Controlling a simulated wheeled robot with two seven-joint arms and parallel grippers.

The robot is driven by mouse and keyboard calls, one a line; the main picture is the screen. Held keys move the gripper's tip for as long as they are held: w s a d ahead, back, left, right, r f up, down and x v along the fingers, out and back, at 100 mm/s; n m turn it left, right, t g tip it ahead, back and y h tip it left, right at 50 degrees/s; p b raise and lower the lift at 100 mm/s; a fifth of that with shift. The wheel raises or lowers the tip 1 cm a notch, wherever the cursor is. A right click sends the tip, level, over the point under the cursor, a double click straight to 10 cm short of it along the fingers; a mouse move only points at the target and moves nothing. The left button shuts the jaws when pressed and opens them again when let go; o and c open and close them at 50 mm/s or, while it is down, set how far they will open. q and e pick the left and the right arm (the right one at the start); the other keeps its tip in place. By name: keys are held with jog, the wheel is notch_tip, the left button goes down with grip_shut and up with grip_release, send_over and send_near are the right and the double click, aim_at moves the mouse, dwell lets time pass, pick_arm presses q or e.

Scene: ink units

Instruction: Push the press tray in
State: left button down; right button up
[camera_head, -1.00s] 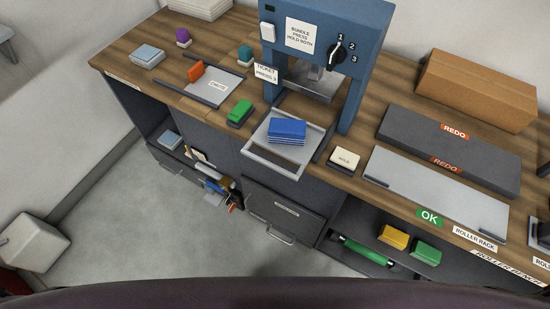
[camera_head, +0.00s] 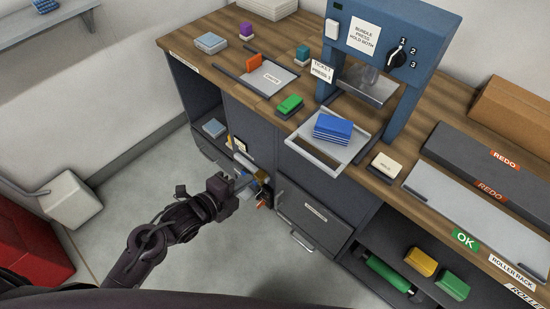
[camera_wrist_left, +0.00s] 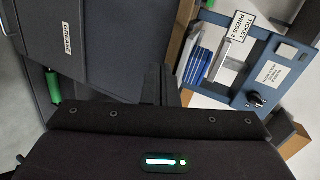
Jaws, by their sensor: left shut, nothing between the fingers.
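The press tray (camera_head: 312,154) is a light grey frame sticking out from under the blue bundle press (camera_head: 385,45), past the bench's front edge. A stack of blue pads (camera_head: 333,128) lies on it. In the left wrist view the blue stack (camera_wrist_left: 198,68) and the press (camera_wrist_left: 262,75) show tilted. My left gripper (camera_head: 246,182) is dark, shut and empty. It is in front of the cabinets, lower and left of the tray, apart from it in the picture. My right gripper is in no view.
Tools hang on the cabinet front (camera_head: 262,180) by my left gripper, overlapping it in view. A green block (camera_head: 290,104) sits left of the tray and a cream button block (camera_head: 385,166) right of it. Open floor (camera_head: 200,262) lies in front of the cabinets.

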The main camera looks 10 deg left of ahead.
pick_arm(q)
notch_tip(320, 180, up, 4)
jog(key=d+m, duration=0.1)
jog(key=m, duration=0.1)
jog(key=p, duration=0.3)
send_near(291, 147)
jog(key=shift+h, duration=0.4)
jog(key=x, duration=0.6)
jog(key=shift+w+f, duration=0.2)
jog(key=shift+w, duration=0.05)
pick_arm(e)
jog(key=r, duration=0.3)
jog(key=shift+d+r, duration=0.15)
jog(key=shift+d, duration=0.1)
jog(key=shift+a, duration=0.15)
